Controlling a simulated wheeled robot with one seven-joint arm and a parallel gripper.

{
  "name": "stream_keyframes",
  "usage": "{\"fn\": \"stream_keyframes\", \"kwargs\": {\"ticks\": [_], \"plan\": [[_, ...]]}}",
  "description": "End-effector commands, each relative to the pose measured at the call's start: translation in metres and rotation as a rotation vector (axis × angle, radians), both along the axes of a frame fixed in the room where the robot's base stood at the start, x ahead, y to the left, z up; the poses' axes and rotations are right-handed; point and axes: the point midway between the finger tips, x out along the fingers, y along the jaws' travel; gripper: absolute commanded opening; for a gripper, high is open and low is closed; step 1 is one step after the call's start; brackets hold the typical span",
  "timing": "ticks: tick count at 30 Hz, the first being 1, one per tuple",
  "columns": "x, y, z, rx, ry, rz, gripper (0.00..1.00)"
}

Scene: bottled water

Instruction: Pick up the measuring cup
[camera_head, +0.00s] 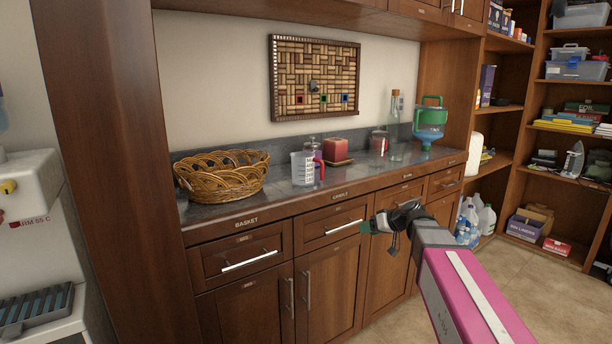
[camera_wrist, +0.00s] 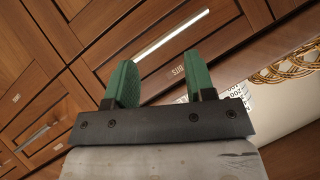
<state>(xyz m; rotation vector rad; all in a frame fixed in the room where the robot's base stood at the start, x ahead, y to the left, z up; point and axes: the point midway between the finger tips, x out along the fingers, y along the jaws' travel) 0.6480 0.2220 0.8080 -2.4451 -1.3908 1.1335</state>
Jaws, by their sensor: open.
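The measuring cup (camera_head: 303,168) is clear with printed markings and has a red handle on its right side. It stands upright on the dark counter (camera_head: 270,201), between the wicker basket and the red candle.
A wicker basket (camera_head: 222,177) is left of the cup. A red candle (camera_head: 335,150) on a plate, a glass bottle (camera_head: 395,125) and a green-and-blue jug (camera_head: 430,122) stand to its right. Drawer handles (camera_head: 343,227) jut from the cabinet front. The counter's front strip is clear.

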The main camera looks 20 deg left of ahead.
Motion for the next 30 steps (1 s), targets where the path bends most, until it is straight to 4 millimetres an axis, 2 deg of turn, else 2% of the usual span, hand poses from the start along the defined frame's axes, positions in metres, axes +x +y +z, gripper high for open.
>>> {"fn": "stream_keyframes", "kwargs": {"ticks": [1,3,6,9,12,17,27,30], "plan": [[0.015,0.02,0.034,0.069,-0.078,0.041,0.5],[0.025,0.041,0.077,0.159,-0.181,0.085,0.5],[0.033,0.065,0.132,0.27,-0.309,0.133,0.5],[0.037,0.081,0.174,0.354,-0.407,0.16,0.5],[0.038,0.089,0.201,0.407,-0.47,0.174,0.5],[0.039,0.098,0.216,0.441,-0.506,0.181,0.5],[0.052,0.141,0.216,0.44,-0.505,0.182,0.5],[0.054,0.147,0.215,0.439,-0.504,0.181,0.5]]}}
